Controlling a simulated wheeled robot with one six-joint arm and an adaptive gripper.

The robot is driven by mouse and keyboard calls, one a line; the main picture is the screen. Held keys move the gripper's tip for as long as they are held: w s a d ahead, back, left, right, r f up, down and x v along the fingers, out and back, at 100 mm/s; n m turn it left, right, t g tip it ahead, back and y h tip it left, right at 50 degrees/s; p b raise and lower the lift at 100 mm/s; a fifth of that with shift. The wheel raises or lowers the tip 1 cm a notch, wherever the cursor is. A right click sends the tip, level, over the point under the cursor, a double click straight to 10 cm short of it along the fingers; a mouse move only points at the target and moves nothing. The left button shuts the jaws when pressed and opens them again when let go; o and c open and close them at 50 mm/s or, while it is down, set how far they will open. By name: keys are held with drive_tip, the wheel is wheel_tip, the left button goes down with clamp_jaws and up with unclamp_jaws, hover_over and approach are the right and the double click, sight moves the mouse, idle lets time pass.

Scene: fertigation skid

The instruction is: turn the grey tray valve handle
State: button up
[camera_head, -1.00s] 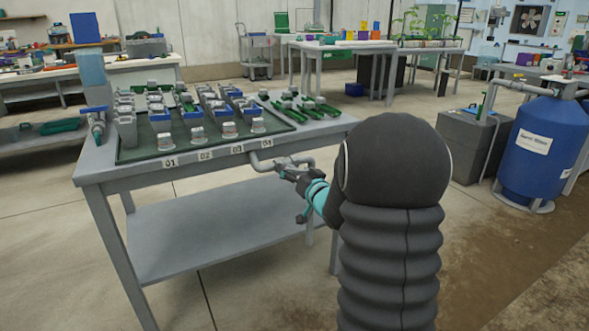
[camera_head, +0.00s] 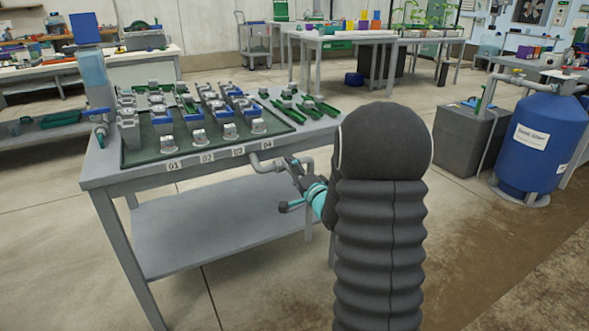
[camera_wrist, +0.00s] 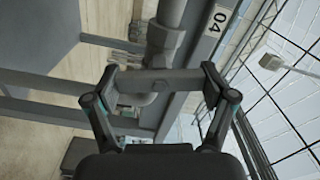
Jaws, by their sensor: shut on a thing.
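The grey valve handle (camera_wrist: 172,80) shows in the wrist view as a bar running crosswise below the grey pipe and valve body (camera_wrist: 163,40). My gripper (camera_wrist: 160,76) has one fingertip at each end of the bar and is shut on it. In the head view, my gripper (camera_head: 288,186) is at the table's front edge, by the grey drain pipe (camera_head: 266,163) below label 04. The handle is hard to make out there. The green tray (camera_head: 150,148) lies on the grey table above the pipe.
The tray holds several grey blocks and white-capped cups, with green-handled tools (camera_head: 305,103) beside it. A lower shelf (camera_head: 215,230) lies under the table. A dark grey tank (camera_head: 465,140) and blue barrel (camera_head: 545,140) stand at right. The floor between is open.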

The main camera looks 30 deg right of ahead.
drive_tip(key=shift+m+p, duration=0.5)
drive_tip(key=shift+m, duration=0.8)
drive_tip(key=o, duration=1)
drive_tip(key=s, duration=1.2)
drive_tip(key=shift+d, duration=0.2)
